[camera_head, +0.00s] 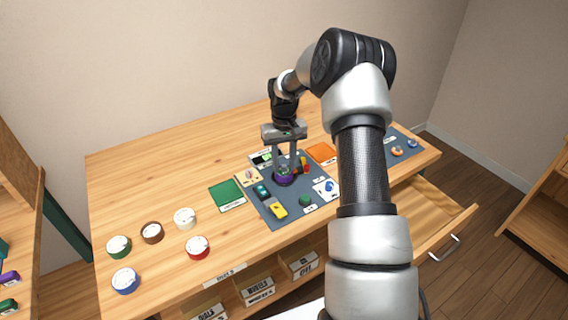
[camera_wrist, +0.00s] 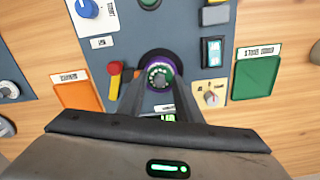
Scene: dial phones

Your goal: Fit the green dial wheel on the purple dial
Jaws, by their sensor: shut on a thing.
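The purple dial (camera_head: 284,181) sits on the blue-grey panel (camera_head: 292,198), below my gripper. In the wrist view the purple dial (camera_wrist: 149,58) shows as a dark purple ring. The green dial wheel (camera_wrist: 159,76), with pale marks around it, is between my fingertips and appears inside that ring. My gripper (camera_head: 285,167) points down and is shut on the wheel; its fingers (camera_wrist: 158,84) also show in the wrist view. I cannot tell whether the wheel is fully seated or slightly above the dial. In the head view the fingers mostly hide the wheel.
The panel holds a yellow switch (camera_head: 278,210), a green knob (camera_head: 305,200), a blue knob (camera_wrist: 88,8) and a red-topped lever (camera_wrist: 115,70). Green (camera_head: 227,194) and orange (camera_head: 321,152) mats flank it. Several coloured round dials, including a red one (camera_head: 198,247), stand at left. A drawer (camera_head: 430,215) is open.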

